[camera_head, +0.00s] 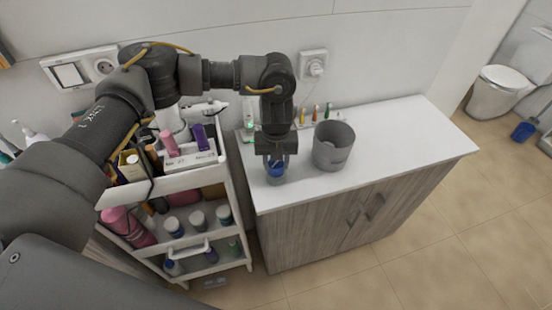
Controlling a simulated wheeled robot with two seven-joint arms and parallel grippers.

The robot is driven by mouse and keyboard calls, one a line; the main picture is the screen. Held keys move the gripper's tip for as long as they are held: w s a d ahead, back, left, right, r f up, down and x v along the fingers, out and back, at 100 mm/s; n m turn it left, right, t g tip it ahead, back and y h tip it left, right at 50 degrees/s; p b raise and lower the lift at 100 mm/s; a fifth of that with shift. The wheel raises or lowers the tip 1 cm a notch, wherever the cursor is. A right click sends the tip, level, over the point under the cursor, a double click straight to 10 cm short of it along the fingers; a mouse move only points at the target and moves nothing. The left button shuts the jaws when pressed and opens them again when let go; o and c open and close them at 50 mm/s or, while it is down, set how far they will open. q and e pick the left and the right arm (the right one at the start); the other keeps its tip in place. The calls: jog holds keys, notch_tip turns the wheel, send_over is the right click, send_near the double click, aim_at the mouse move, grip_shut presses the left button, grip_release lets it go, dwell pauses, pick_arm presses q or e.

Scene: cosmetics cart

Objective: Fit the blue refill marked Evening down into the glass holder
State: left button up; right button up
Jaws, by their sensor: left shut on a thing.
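My left gripper (276,160) points down over the front left part of the white counter. It is shut on the blue refill (277,169), whose upper part is between and behind the fingers. The glass holder (276,181) is a small greyish clear cup on the counter, directly under the gripper. The refill's lower part overlaps the holder's mouth in the picture. I cannot tell how deep it sits or whether it touches the bottom. The Evening marking is not readable. My right gripper is not in view.
A grey bucket (333,146) stands close to the right of the holder. A white cart (170,182) loaded with cosmetics stands left of the counter. The right part of the white counter (410,134) is clear.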

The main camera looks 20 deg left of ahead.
aim_at(276, 164)
pick_arm(q)
jog(key=shift+f, duration=0.2)
jog(key=o, duration=1)
jog(key=shift+r, duration=0.1)
jog(key=shift+r, duration=0.25)
jog(key=shift+r+b, duration=0.3)
jog(key=shift+r, duration=0.05)
notch_tip(276, 164, up, 11)
jog(key=shift+b, duration=1.25)
